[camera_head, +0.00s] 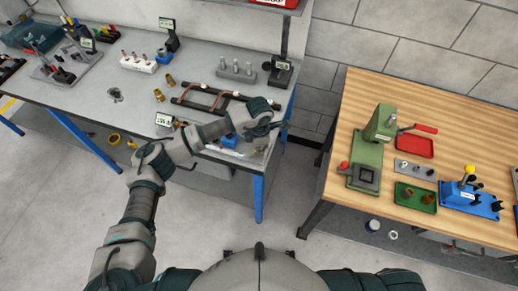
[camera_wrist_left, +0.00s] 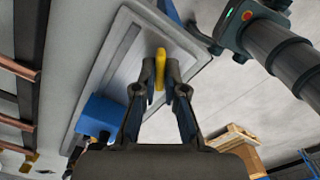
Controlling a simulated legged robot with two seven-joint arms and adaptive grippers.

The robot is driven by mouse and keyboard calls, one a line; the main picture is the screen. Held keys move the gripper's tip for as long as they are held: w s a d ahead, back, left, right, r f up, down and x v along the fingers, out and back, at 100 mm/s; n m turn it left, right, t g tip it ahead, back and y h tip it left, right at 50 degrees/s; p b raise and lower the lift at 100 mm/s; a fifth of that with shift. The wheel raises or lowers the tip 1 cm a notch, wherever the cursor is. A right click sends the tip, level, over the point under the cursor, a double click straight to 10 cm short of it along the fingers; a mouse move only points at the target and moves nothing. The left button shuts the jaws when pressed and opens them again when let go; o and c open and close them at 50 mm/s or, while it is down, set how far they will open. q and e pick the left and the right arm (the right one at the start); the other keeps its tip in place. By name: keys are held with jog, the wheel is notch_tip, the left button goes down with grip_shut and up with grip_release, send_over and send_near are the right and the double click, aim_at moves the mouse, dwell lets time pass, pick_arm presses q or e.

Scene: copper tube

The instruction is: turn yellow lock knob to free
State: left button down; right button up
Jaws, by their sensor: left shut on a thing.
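The yellow lock knob (camera_wrist_left: 161,55) shows in the left wrist view as a flat upright yellow bar between the two fingertips of my left gripper (camera_wrist_left: 161,80). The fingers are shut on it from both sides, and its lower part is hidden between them. Behind it is a pale grey plate (camera_wrist_left: 122,52) with a raised rim. In the head view my left gripper (camera_head: 263,128) is over the right front corner of the grey bench, and the knob is hidden there. My right gripper is out of view.
A blue block (camera_wrist_left: 97,117) sits close to the fingers. The grey bench (camera_head: 90,92) carries a dark rack with copper tubes (camera_head: 218,95), also seen in the wrist view (camera_wrist_left: 20,68). A wooden table (camera_head: 350,100) at right holds a green press (camera_head: 375,130) and a blue fixture (camera_head: 470,200). Floor separates them.

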pick_arm(q)
jog(key=shift+w+n, duration=0.1)
jog(key=shift+n, duration=0.9)
jog(key=n+b, duration=0.1)
jog(key=n, duration=0.2)
jog(key=shift+r+n, duration=0.1)
jog(key=shift+n, duration=0.2)
jog(key=n, duration=0.3)
jog(key=shift+r, duration=0.1)
jog(key=shift+w+n, duration=0.1)
jog(key=shift+n, duration=1.2)
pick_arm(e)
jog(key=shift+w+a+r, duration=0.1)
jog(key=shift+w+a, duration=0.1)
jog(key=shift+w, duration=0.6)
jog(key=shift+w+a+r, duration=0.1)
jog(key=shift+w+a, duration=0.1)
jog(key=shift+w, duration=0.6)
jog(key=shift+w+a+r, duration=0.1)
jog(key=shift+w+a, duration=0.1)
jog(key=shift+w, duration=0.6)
pick_arm(q)
jog(key=c, duration=1.4)
grip_release()
jog(key=shift+o, duration=0.8)
notch_tip(320, 180, up, 12)
